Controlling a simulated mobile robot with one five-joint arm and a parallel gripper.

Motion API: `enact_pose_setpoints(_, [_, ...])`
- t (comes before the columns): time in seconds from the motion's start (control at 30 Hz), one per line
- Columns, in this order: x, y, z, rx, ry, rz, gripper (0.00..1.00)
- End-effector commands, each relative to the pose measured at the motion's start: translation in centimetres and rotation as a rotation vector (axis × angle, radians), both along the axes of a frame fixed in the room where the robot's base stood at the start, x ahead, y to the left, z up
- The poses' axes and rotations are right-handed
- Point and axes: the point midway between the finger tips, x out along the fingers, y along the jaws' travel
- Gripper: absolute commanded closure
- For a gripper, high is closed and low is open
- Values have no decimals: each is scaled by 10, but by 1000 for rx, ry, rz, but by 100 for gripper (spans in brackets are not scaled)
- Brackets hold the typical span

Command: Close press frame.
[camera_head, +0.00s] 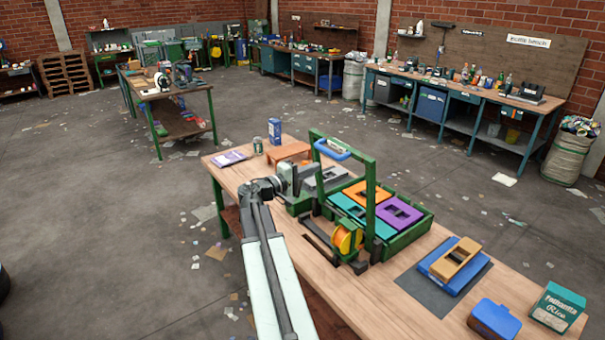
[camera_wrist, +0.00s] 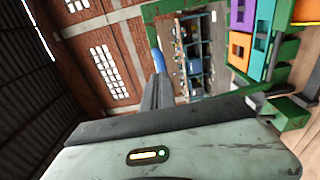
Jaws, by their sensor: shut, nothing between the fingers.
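The press frame (camera_head: 370,195) is a green hoop with a blue handle (camera_head: 332,149) on its top bar. It stands raised, roughly upright, over a green base tray (camera_head: 410,231) on the wooden table. My gripper (camera_head: 306,172) is shut and empty, beside the frame's left post and below the handle; whether it touches the post I cannot tell. In the wrist view my dark shut fingers (camera_wrist: 158,92) point towards the blue handle (camera_wrist: 157,60), which shows just past their tips. The tray also shows at the right of the wrist view (camera_wrist: 287,52).
Teal (camera_head: 350,208), orange (camera_head: 357,190) and purple (camera_head: 398,208) plates lie in the tray. A yellow-orange wheel (camera_head: 346,239) is at its front. A blue-and-tan block (camera_head: 452,262), a blue box (camera_head: 494,319) and a green carton (camera_head: 556,306) stand right; a small orange stand (camera_head: 288,150) is behind.

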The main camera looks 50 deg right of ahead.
Motion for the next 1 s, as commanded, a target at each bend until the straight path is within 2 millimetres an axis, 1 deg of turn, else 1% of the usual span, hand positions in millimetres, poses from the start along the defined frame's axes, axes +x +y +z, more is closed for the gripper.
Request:
enact_pose_setpoints(0.03, [-2, -13, 0, 0, 0, -2, 100])
enact_pose_setpoints(0.2, [-12, -47, 1, 1, 0, -3, 100])
enact_pose_setpoints(0.3, [-15, -61, 1, 1, 0, -2, 100])
enact_pose_setpoints(0.4, [-18, -70, 1, 1, 0, -1, 100])
enact_pose_setpoints(0.53, [-19, -74, 1, 1, 0, 0, 100])
enact_pose_setpoints(0.77, [-20, -75, 1, 1, 0, -1, 100])
enact_pose_setpoints(0.8, [-25, -55, 1, 1, 0, -1, 100])
enact_pose_setpoints(0.87, [-21, -67, 1, 2, -1, -2, 100])
enact_pose_setpoints(1.0, [-18, -78, 7, 18, -5, 3, 100])
